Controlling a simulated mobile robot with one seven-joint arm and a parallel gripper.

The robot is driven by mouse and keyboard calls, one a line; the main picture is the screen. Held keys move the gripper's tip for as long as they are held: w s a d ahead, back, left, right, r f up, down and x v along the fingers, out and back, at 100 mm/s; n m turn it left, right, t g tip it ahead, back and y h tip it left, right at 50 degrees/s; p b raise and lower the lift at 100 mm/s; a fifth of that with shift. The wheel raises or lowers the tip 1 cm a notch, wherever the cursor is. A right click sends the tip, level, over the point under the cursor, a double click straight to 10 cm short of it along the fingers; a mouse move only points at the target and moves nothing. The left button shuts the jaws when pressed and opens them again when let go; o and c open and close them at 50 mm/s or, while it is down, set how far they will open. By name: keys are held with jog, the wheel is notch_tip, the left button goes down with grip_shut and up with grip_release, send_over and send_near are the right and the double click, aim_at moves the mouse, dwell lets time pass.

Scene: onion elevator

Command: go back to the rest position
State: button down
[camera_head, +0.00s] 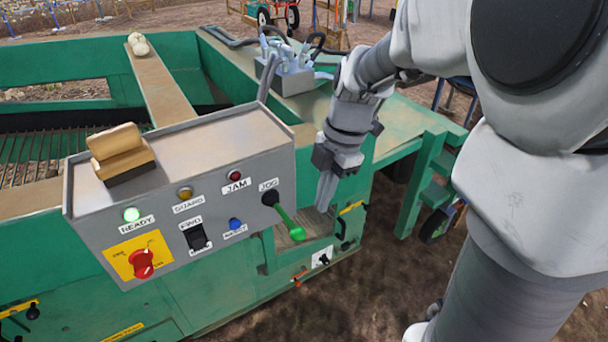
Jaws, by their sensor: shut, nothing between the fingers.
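My gripper (326,192) is shut and empty, pointing down at the right end of the grey control box. My arm comes in from the right side of the view. The control box (180,215) has a lit green READY lamp (131,214), and dark amber GUARD and red JAM lamps. The JOG lever (284,218) has a green grip and slants down to the right. It stands left of my gripper, with a visible gap between them. A red rotary knob (142,263) sits on a yellow plate, beside a black rocker switch (196,237) and a blue button (235,224).
The green machine frame (70,70) fills the left and middle. A grey valve block with hoses (287,75) stands behind my wrist. A pale onion-like object (138,44) lies on a beam. Bare soil (385,260) is open at lower right.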

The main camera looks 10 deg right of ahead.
jog(key=shift+r, duration=0.1)
dwell(0.3)
jog(key=s+r+m+t+h+p, duration=0.1)
jog(key=s+r+m+t+p, duration=0.1)
jog(key=s+r+m, duration=0.4)
jog(key=s+r+m+t+h+p, duration=0.1)
jog(key=s+r+m+t+p, duration=0.2)
jog(key=m, duration=1.2)
jog(key=shift+s+a+r+m+t+p, duration=0.4)
jog(key=shift+s+r+p, duration=0.35)
jog(key=shift+s+r, duration=1.5)
jog(key=shift+w+r, duration=0.45)
